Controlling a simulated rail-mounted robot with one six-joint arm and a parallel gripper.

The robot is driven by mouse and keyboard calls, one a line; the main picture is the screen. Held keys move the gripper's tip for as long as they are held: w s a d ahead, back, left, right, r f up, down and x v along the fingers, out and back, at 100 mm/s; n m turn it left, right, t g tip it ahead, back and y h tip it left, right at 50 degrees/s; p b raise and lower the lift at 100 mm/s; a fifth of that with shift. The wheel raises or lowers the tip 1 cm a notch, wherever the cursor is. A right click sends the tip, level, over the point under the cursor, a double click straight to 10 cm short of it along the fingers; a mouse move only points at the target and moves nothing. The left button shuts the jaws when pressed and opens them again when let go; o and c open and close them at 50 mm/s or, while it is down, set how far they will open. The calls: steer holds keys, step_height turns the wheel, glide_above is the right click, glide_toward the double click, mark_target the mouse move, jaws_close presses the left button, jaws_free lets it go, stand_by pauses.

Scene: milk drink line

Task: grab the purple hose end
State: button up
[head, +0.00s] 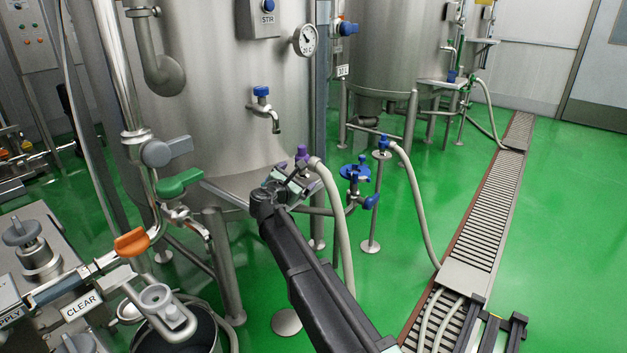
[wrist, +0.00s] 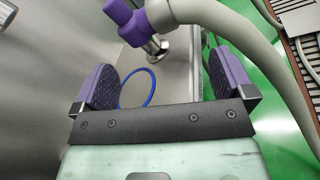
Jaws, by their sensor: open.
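The purple hose end (head: 302,153) is at the top of a grey-beige hose (head: 339,225), in front of the large steel tank. In the wrist view the purple hose end (wrist: 150,20) is at the top, with a metal fitting below it, and the hose (wrist: 225,18) curves off to the right. My gripper (head: 290,176) is close beside it in the head view. In the wrist view my gripper (wrist: 163,76) is open, its two purple pads wide apart. The hose end lies beyond the pads and nothing is held between them.
Steel tanks (head: 215,90) stand behind. A blue valve (head: 356,172) on a stand and a blue-ended hose (head: 412,190) are to the right.

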mark_target(304, 153)
steer(key=r+n, duration=0.1)
steer(key=n, duration=0.1)
steer(key=a+r+n+t+y, duration=0.1)
steer(key=n, duration=0.1)
steer(key=w+r+n, duration=0.1)
steer(key=shift+w+a+n+t, duration=0.1)
steer(key=shift+a+n+t, duration=0.2)
steer(key=shift+n+t, duration=0.1)
steer(key=shift+s+a, duration=0.1)
steer(key=shift+s, duration=0.1)
steer(key=x, duration=1.1)
steer(key=shift+f, duration=0.15)
steer(key=shift+s, duration=0.15)
steer(key=c, duration=1.2)
step_height(304, 153, up, 20)
steer(key=p, duration=2)
